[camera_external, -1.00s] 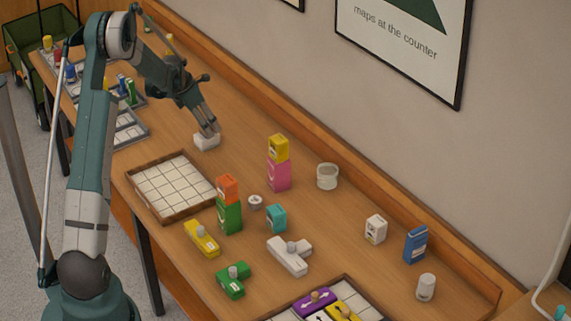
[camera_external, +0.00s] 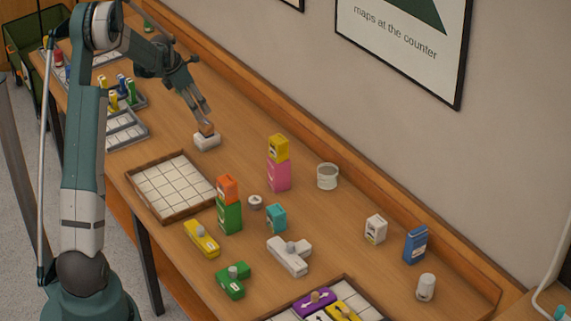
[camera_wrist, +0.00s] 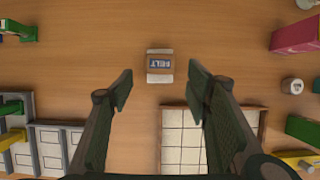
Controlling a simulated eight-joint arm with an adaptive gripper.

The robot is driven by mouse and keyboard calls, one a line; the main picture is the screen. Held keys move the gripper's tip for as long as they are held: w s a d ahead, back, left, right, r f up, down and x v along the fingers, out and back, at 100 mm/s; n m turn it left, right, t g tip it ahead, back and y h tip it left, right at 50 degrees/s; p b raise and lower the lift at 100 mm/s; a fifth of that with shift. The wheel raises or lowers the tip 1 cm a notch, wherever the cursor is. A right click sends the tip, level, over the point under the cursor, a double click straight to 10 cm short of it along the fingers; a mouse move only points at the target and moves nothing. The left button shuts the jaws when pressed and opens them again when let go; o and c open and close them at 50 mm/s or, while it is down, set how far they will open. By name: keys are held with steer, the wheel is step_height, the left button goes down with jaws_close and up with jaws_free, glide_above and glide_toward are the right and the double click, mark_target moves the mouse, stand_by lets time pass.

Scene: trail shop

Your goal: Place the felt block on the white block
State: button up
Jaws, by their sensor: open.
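The felt block (camera_external: 207,128), brown with a label reading FELT, sits on top of the white block (camera_external: 207,142) near the middle of the table. In the wrist view the felt block (camera_wrist: 160,63) lies over the white block (camera_wrist: 160,79), whose pale edges show on two sides. My gripper (camera_external: 204,118) is just above the felt block. In the wrist view my gripper (camera_wrist: 160,87) is open, with a finger on either side and clear gaps to the block. Nothing is between the fingers.
A wooden-framed grid tray (camera_external: 133,193) lies near the stack. A pink block (camera_external: 279,175) with a yellow block (camera_external: 278,148) on top and a green block (camera_external: 229,216) under an orange one (camera_external: 228,188) stand to the right. Grey trays (camera_external: 128,131) lie left. Bare table surrounds the stack.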

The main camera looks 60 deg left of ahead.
steer(key=shift+v, duration=1.25)
steer(key=s+d+r+m, duration=0.1)
steer(key=d+r+m, duration=0.45)
steer(key=d, duration=0.65)
steer(key=d+r+m, duration=0.5)
steer(key=d+r, duration=0.2)
steer(key=d, duration=0.5)
steer(key=s+d+r+m, duration=0.1)
steer(key=d+r+m, duration=0.45)
steer(key=d, duration=0.75)
steer(key=s+d+m+t, duration=0.1)
steer(key=s+d+m, duration=0.9)
steer(key=s+d, duration=0.2)
steer(key=s+d+m+t, duration=0.1)
steer(key=s+d+m, duration=0.9)
steer(key=d, duration=0.7)
steer(key=s, duration=0.2)
steer(key=shift+s+t, duration=0.3)
steer(key=shift+t, duration=0.1)
